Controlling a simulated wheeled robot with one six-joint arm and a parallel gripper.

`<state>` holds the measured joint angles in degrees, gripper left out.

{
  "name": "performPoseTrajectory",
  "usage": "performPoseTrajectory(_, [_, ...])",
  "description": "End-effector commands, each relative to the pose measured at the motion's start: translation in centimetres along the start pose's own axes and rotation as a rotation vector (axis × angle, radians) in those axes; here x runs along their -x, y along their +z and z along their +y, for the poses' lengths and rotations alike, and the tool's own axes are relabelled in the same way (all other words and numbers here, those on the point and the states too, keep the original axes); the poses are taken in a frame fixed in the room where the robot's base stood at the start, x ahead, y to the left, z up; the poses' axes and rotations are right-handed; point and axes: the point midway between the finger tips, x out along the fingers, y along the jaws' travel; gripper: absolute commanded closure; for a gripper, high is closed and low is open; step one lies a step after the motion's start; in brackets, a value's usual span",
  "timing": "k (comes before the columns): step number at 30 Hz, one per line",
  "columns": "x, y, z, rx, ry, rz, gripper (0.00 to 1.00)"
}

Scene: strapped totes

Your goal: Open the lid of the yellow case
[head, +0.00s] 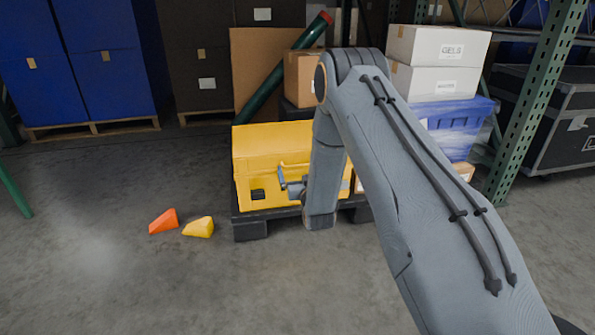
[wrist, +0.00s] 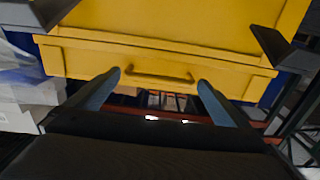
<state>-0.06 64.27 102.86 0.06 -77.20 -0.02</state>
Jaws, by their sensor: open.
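The yellow case (head: 262,150) sits on a black pallet in the head view, with its lid looking closed. A yellow handle (wrist: 158,77) on the case shows in the wrist view. My gripper (head: 284,181) is in front of the case's front face, and my arm hides the case's right part. In the wrist view my gripper (wrist: 160,82) is open, with one blue-grey finger on each side of the handle. Nothing is held. I cannot tell whether the fingers touch the handle.
An orange wedge (head: 164,221) and a yellow wedge (head: 199,227) lie on the floor left of the pallet (head: 250,230). White boxes (head: 437,46) and a blue tote (head: 455,125) stand behind at right, near a green rack post (head: 535,95). The floor at front left is clear.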

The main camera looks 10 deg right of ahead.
Motion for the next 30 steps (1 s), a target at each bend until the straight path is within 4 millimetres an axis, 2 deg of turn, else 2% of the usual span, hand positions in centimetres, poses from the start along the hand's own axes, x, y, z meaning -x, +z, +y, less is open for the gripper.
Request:
performPoseTrajectory(3, [-1.6, 0.1, 0.0, 0.0, 0.0, 0.002, 0.0])
performPoseTrajectory(6, [-2.4, 0.1, 0.0, 0.0, 0.0, 0.001, 0.0])
performPoseTrajectory(16, [-2.8, 0.0, 0.0, 0.0, 0.0, -0.001, 0.0])
performPoseTrajectory(17, [-2.8, 0.0, 0.0, 0.0, 0.0, -0.001, 0.02])
performPoseTrajectory(24, [-2.8, 0.0, 0.0, 0.0, 0.0, -0.001, 0.42])
performPoseTrajectory(25, [-2.8, 0.0, 0.0, 0.0, 0.0, -0.001, 0.45])
performPoseTrajectory(30, [-2.8, -0.3, 0.2, 0.0, 0.002, -0.007, 0.45])
